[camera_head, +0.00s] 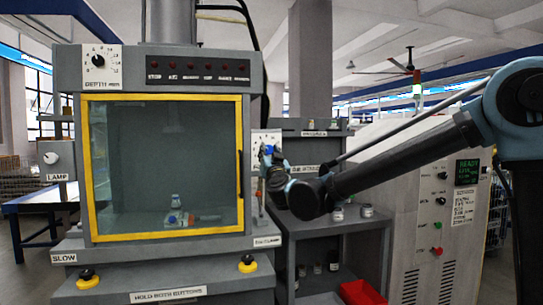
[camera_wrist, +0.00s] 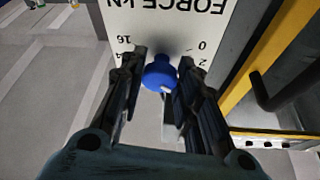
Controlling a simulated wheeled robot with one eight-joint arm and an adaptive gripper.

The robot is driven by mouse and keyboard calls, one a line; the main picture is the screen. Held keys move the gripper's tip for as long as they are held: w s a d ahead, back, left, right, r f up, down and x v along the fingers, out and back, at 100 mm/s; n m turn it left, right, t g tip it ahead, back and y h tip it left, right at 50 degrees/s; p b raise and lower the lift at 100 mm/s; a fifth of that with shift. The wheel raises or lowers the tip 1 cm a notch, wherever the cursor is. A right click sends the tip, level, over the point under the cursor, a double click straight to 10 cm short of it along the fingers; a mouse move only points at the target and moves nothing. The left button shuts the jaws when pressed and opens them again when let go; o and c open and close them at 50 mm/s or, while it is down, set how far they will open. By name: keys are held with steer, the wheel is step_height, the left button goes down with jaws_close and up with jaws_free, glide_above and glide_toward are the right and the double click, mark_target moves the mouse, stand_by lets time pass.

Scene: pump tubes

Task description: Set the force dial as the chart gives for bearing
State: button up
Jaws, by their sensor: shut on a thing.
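The force dial is a blue knob (camera_wrist: 160,75) on a white plate (camera_wrist: 165,25) lettered FORCE kN, upside down in the wrist view. My gripper (camera_wrist: 160,80) is shut on the knob, a finger on each side. In the head view my gripper (camera_head: 268,160) is at the dial plate (camera_head: 262,137), right of the press window. I cannot make out a readable chart.
The press has a yellow-framed window (camera_head: 165,96) with a dark handle (camera_head: 240,175) close to my gripper. A depth dial (camera_head: 97,61) and a lamp knob (camera_head: 51,158) are at left. A shelf (camera_head: 340,228) and a control cabinet (camera_head: 435,235) stand at right.

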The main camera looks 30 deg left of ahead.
steer(key=m+h, duration=0.1)
steer(key=m, duration=0.3)
steer(key=m+t+h, duration=0.1)
steer(key=m+h, duration=0.1)
steer(key=m, duration=0.1)
steer(key=shift+s+a+m+h, duration=0.1)
steer(key=shift+m+h, duration=0.2)
steer(key=shift+m, duration=0.1)
steer(key=shift+r+m+h, duration=0.1)
steer(key=shift+m+h, duration=0.5)
steer(key=shift+m, duration=0.7)
steer(key=shift+m+h, duration=0.6)
steer(key=shift+m, duration=0.7)
steer(key=o, duration=1.1)
steer(key=shift+s, duration=0.1)
steer(key=shift+s, duration=0.3)
steer(key=v, duration=1.1)
steer(key=shift+f, duration=0.2)
